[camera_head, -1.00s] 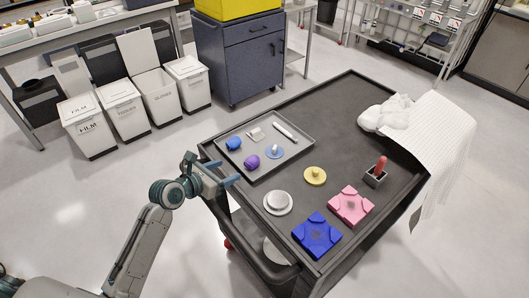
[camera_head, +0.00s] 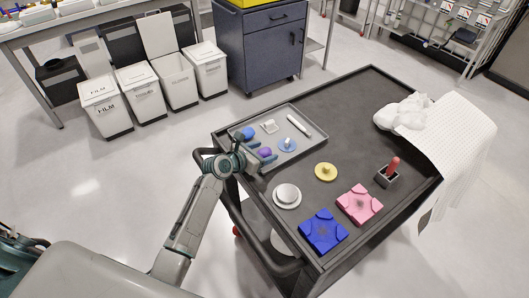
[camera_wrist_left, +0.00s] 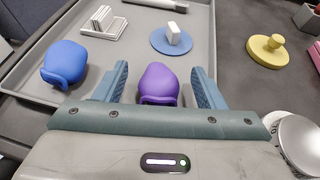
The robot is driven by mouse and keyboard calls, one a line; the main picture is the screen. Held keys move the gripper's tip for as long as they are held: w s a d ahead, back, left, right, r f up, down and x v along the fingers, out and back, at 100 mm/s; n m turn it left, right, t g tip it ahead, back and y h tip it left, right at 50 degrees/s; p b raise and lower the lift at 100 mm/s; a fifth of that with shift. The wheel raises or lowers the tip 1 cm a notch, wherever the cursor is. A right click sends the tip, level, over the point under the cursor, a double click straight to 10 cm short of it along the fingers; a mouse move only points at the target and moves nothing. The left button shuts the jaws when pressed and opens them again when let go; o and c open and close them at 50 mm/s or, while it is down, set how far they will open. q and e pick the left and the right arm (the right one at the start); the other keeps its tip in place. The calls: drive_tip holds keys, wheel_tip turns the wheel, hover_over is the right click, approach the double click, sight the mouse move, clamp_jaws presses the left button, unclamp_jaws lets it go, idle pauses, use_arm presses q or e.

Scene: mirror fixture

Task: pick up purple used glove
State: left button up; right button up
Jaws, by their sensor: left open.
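The purple used glove (camera_head: 265,153) is a rolled-up lump lying on the grey tray (camera_head: 313,150) on the cart. In the left wrist view the glove (camera_wrist_left: 158,84) sits between the two fingers of my left gripper (camera_wrist_left: 158,86), with a gap on each side. My left gripper (camera_head: 262,156) is open and low over the tray's near left part, around the glove. In the head view the gripper partly hides the glove. My right gripper is not in view.
A blue rolled glove (camera_wrist_left: 64,63) lies left of the purple one. A round white dish (camera_head: 287,195) and yellow knob (camera_head: 325,171) stand nearby.

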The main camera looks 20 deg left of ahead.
use_arm(q)
drive_tip(key=shift+w+d+f, duration=0.1)
drive_tip(key=shift+w, duration=0.05)
drive_tip(key=c, duration=1)
drive_tip(key=shift+c, duration=0.2)
